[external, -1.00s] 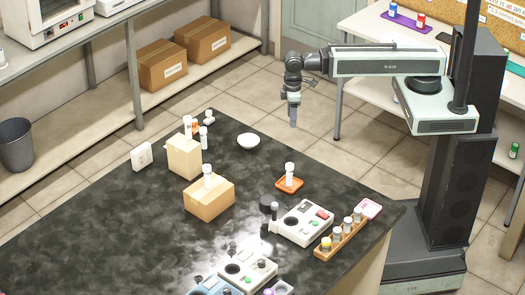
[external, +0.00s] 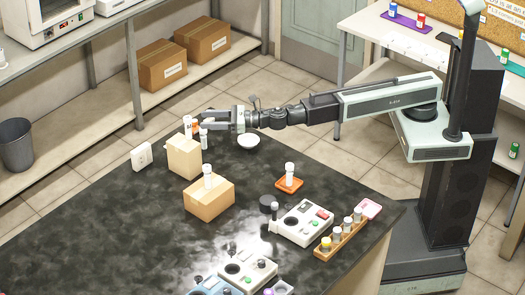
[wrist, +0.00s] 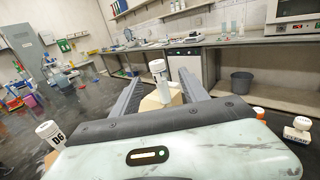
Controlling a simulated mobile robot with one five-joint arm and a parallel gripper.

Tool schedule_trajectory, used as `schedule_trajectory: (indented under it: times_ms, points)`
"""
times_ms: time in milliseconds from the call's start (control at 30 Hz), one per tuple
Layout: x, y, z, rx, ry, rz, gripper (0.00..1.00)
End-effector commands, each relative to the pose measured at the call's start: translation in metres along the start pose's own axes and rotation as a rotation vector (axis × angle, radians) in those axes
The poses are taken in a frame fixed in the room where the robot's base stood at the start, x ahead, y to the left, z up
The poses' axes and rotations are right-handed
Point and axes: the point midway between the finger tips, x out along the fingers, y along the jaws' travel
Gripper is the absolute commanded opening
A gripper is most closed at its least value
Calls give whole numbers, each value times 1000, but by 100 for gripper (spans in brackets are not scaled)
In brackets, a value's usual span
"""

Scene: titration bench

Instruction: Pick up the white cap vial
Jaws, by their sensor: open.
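Several white-capped vials are in view, and I cannot tell which one is meant. One white-capped vial (external: 187,123) stands at the tall cardboard box (external: 184,158), with another vial (external: 204,139) close beside it. In the wrist view, a white-capped vial (wrist: 158,69) appears upright between my finger lines, ahead over a box (wrist: 160,99). My gripper (external: 203,121) is open and empty, reaching level to the left near these vials. Its fingers (wrist: 155,88) show on either side of the vial in the wrist view. Whether the vial is between the tips is unclear.
A labelled vial (wrist: 49,133) stands close at lower left in the wrist view. A shorter box (external: 209,200) with a vial, a white bowl (external: 248,141) and an orange tray (external: 289,184) stand nearby.

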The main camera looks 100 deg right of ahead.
Motion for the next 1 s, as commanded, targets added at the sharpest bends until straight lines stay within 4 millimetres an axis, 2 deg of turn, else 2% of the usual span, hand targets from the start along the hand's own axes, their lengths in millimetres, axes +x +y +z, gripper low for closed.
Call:
schedule_trajectory:
  times_ms: [33, 167, 333, 533, 800, 1000]
  points:
    - [-2, 4, -5, 1, 0, 5, 52]
    - [1, 6, -2, 3, 0, 6, 52]
    - [22, 6, -2, 4, 1, 4, 52]
    - [30, 5, -2, 5, 1, 4, 52]
    - [75, 4, -3, 5, 1, 4, 52]
    - [76, 4, -3, 5, 2, 5, 52]
